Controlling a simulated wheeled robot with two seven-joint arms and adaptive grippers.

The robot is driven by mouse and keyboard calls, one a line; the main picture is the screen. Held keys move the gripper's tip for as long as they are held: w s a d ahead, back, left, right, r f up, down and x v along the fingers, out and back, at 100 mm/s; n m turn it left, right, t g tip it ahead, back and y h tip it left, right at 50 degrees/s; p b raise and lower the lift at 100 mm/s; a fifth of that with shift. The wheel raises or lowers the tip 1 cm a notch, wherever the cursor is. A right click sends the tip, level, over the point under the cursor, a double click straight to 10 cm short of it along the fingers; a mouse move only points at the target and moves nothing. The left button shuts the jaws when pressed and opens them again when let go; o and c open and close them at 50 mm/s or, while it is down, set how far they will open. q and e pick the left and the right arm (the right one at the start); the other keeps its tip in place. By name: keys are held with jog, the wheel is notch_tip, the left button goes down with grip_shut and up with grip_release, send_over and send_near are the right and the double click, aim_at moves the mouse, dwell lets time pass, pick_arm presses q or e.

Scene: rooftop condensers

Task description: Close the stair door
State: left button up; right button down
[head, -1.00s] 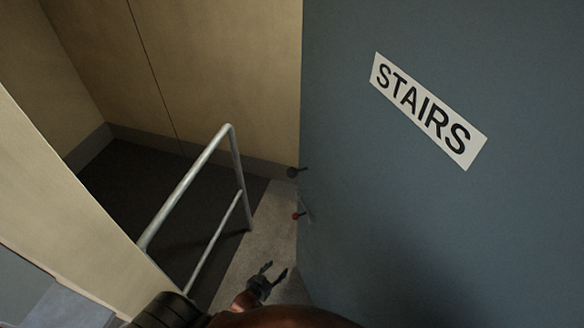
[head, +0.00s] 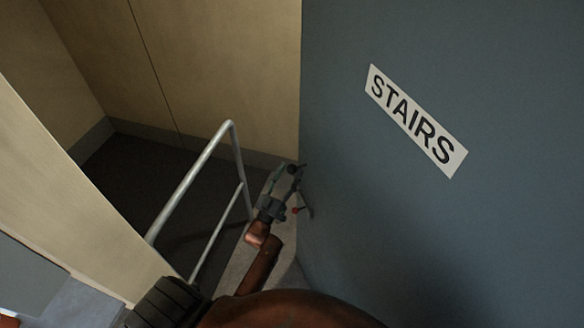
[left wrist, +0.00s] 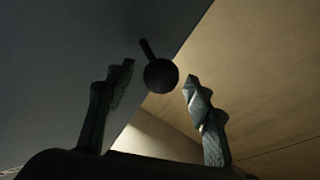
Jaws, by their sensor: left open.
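The stair door (head: 430,230) is a large blue-grey panel filling the right of the head view, standing open, with a white STAIRS sign (head: 416,121) on it. A dark round knob (head: 292,169) sticks out near its left edge, and a small red-tipped part (head: 296,210) sits below it. My left gripper (head: 286,170) is open at the knob. In the left wrist view the knob (left wrist: 161,76) shows between and just beyond the two open fingers, on the door face (left wrist: 70,60). I cannot tell whether a finger touches it. My right gripper is not in view.
A grey metal handrail (head: 205,175) stands left of my left gripper, inside the stairwell with its dark floor (head: 130,180). Beige walls (head: 220,70) close the back. A pale door-frame edge (head: 60,205) runs along the left.

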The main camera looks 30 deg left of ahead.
pick_arm(q)
jog(key=shift+x, duration=1)
grip_shut()
